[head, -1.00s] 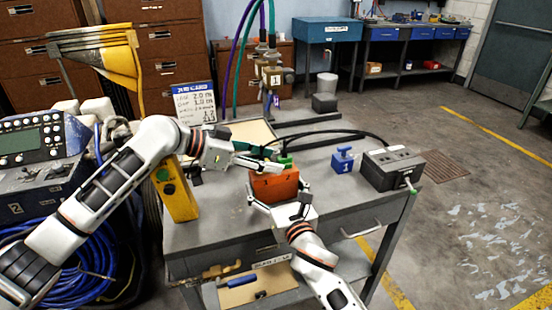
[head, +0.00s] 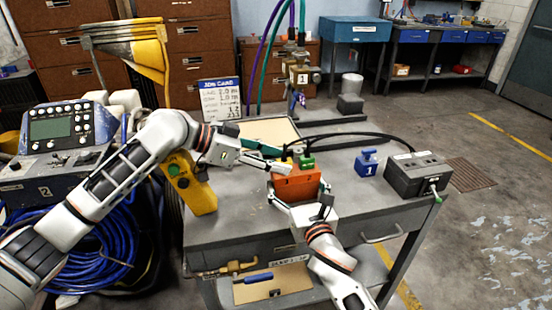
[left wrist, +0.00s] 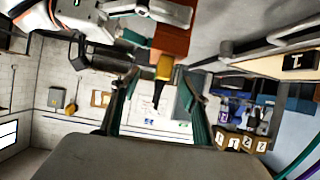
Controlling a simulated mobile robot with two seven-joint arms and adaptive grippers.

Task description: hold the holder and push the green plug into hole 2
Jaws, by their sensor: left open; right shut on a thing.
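The orange holder (head: 297,184) stands on the grey cart top, marked with a 2 on its front. My right gripper (head: 298,200) is shut on it from the front. The green plug (head: 307,163) shows at the holder's top, right of centre; how deep it sits I cannot tell. My left gripper (head: 281,159) is open, with its tips at the holder's upper left, left of the plug. In the left wrist view the open green fingers (left wrist: 160,88) have a yellow piece (left wrist: 165,66) and the holder (left wrist: 172,40) beyond them. The plug is not clear there.
A blue block marked 1 (head: 367,163) and a dark box (head: 418,175) with a cable stand to the right on the cart (head: 235,228). A yellow post (head: 190,184) stands at the left. A job card (head: 220,100) and a tray (head: 262,131) are behind.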

